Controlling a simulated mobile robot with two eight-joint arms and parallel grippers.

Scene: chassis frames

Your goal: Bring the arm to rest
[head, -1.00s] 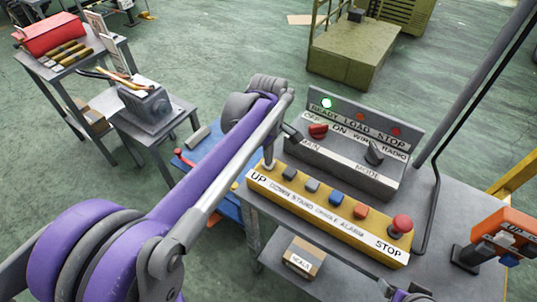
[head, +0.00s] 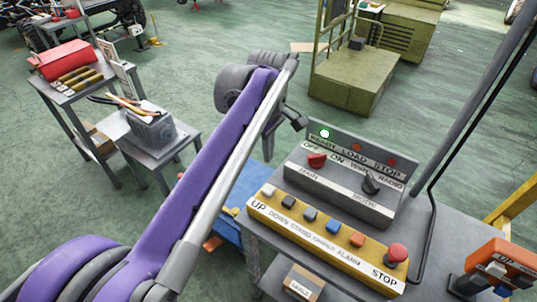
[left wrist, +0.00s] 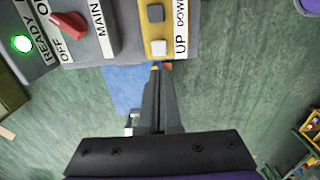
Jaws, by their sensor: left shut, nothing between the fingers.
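My left arm, purple and grey, comes in from the lower left in the head view. Its gripper (head: 299,122) hangs just left of the grey switch box (head: 340,195), apart from the controls as far as I can tell. In the left wrist view the fingers (left wrist: 156,72) are together and empty, pointing toward the end of the yellow button box (left wrist: 180,45) near its white button (left wrist: 158,47). The switch box carries a red main knob (head: 317,160), a dark mode knob (head: 371,182) and a lit green lamp (head: 324,133). My right gripper is not in view.
The boxes stand on a grey table (head: 432,240) with a red stop button (head: 398,253) and an orange device (head: 500,262). A grey post rises at the right. Small carts with tools (head: 150,130) stand left.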

